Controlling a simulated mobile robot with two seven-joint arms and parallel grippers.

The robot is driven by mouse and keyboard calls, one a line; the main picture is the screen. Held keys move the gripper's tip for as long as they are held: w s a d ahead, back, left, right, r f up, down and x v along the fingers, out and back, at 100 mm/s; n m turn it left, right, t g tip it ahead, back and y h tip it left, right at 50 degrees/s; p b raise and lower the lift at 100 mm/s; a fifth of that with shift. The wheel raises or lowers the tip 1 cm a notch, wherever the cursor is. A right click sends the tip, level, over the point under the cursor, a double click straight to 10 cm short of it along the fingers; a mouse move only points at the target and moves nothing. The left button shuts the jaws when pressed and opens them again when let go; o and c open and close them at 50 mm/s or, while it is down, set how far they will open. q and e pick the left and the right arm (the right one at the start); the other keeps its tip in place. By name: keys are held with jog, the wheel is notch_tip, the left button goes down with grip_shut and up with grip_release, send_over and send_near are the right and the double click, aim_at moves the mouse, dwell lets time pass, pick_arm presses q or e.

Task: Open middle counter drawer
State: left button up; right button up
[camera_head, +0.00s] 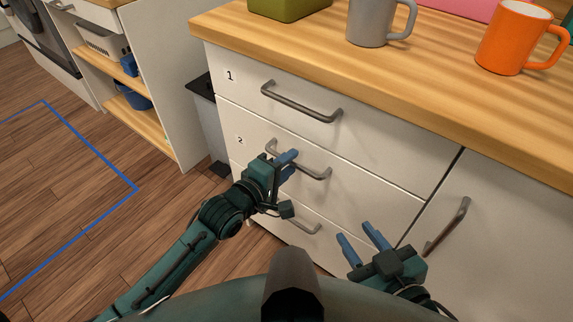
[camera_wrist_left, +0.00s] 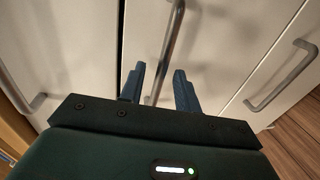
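The middle drawer (camera_head: 365,192), marked 2, is a white front in the wooden-topped counter and looks shut. Its grey bar handle (camera_head: 315,173) is partly covered by my left gripper (camera_head: 288,163). In the left wrist view the handle (camera_wrist_left: 172,45) runs between the two blue fingers of my left gripper (camera_wrist_left: 159,88). The fingers are apart, with gaps beside the bar, so it is not gripped. My right gripper (camera_head: 361,240) is open and empty, low in front of the counter and apart from it.
The top drawer (camera_head: 290,98), marked 1, and a lower drawer with a handle (camera_head: 300,223) look shut. A cupboard door with a handle (camera_head: 447,226) is at right. A grey mug (camera_head: 370,22) and an orange mug (camera_head: 512,40) stand on the counter. Floor at left is clear.

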pick_arm(q)
grip_shut()
dwell(1.3)
